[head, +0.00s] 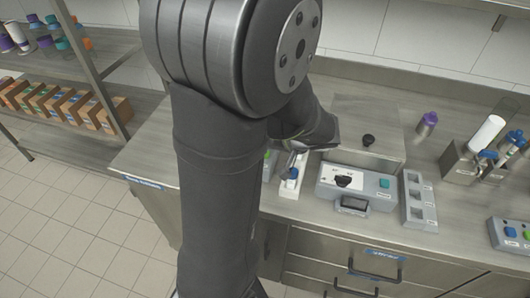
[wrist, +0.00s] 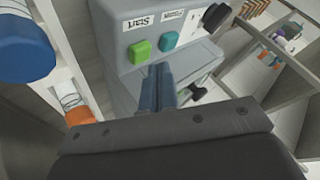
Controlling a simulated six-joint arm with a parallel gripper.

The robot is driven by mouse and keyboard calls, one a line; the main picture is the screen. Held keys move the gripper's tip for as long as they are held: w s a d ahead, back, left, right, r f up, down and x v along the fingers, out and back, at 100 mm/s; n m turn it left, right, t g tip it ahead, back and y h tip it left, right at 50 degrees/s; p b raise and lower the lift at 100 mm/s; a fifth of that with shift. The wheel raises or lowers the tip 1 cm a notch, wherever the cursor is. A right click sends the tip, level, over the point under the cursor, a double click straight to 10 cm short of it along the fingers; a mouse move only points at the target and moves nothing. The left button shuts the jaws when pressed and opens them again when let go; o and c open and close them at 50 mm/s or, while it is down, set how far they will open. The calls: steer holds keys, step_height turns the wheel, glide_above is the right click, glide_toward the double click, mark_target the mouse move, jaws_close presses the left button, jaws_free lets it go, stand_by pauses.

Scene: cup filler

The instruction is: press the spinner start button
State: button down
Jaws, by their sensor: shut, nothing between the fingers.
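In the wrist view a grey control box carries a green button (wrist: 140,51) beside the label "Start". A teal button (wrist: 169,40) and a black knob (wrist: 215,16) sit to its right. My gripper (wrist: 158,78) is shut and empty, its fingertips just below the green button in the picture. I cannot tell whether they touch the box. In the head view my arm hides most of this box; a bit of green (head: 268,154) shows beside the arm.
A blue cap (wrist: 25,46) and an orange cap (wrist: 80,116) stand left of my fingers. In the head view a dial panel (head: 355,185), a grey slotted block (head: 418,200) and a lidded steel box (head: 367,125) stand to the right. Shelves with small boxes (head: 65,105) are at the left.

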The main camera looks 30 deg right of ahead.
steer(key=shift+f, duration=0.1)
steer(key=shift+f, duration=0.35)
steer(key=shift+f, duration=0.45)
stand_by(0.6)
steer(key=shift+r, duration=0.9)
steer(key=shift+r, duration=0.1)
steer(key=shift+r, duration=2.4)
